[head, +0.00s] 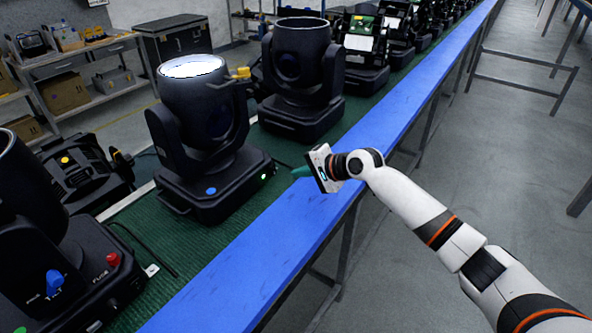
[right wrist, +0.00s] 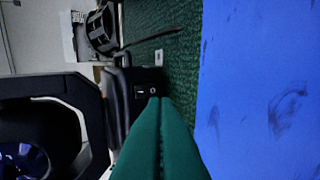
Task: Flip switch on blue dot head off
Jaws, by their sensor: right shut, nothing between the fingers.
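The blue dot head (head: 205,140) is a black moving-head light on the green mat, with a blue dot (head: 211,190) on its base. Its top lens (head: 192,66) glows white. A small green light (head: 264,176) shows at the right end of its base. My right gripper (head: 298,172) is just right of that end, its teal fingers shut and empty. In the right wrist view, the shut fingers (right wrist: 160,100) reach up close to a black rocker switch (right wrist: 147,92) with white marks on the base's end; I cannot tell whether they touch. My left gripper is out of view.
Another black head (head: 296,75) stands behind, with more along the green mat (head: 240,215). A base with blue and red connectors (head: 60,270) is at the front left. The blue table edge (head: 270,240) is clear. Shelves (head: 85,75) stand at the back left.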

